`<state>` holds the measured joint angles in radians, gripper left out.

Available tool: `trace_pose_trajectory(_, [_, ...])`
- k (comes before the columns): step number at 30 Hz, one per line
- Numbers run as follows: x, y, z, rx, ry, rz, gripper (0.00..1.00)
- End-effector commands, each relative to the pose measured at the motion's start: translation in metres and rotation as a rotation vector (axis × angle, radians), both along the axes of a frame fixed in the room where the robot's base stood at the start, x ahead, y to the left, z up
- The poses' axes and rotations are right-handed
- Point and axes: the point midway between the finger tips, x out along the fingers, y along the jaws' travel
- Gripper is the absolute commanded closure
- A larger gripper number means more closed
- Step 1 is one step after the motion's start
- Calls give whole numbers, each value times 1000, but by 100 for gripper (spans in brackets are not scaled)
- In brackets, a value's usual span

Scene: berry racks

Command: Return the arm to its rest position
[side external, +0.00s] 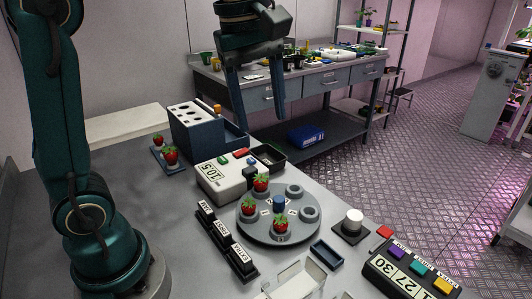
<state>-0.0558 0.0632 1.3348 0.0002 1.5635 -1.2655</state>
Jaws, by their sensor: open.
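My gripper (257,92) hangs above the back of the table, its two long dark fingers pointing down and spread apart. It is open with nothing between the fingers. It is above and behind the round grey disc (272,236), apart from everything on the table. My teal arm stands at the left of the picture.
Strawberries sit on the disc, including one at its front (281,223). Others lie on a small blue tray (158,161). Around stand a blue rack (190,130), a white device reading 105 (212,184), a labelled black rack (226,243) and a button panel (393,275).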

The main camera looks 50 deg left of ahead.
Motion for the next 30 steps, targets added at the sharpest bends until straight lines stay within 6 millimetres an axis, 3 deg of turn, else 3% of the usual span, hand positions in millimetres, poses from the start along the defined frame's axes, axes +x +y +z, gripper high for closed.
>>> trace_pose_trajectory(7, [-55, -9, -6, 86, -132, -346, 37])
trace_pose_trajectory(15, [-99, -14, -51, 249, -238, -806, 37])
trace_pose_trajectory(21, [-113, -15, -89, 365, -245, -1123, 37])
trace_pose_trajectory(30, [-106, -15, -89, 431, -259, -1258, 37])
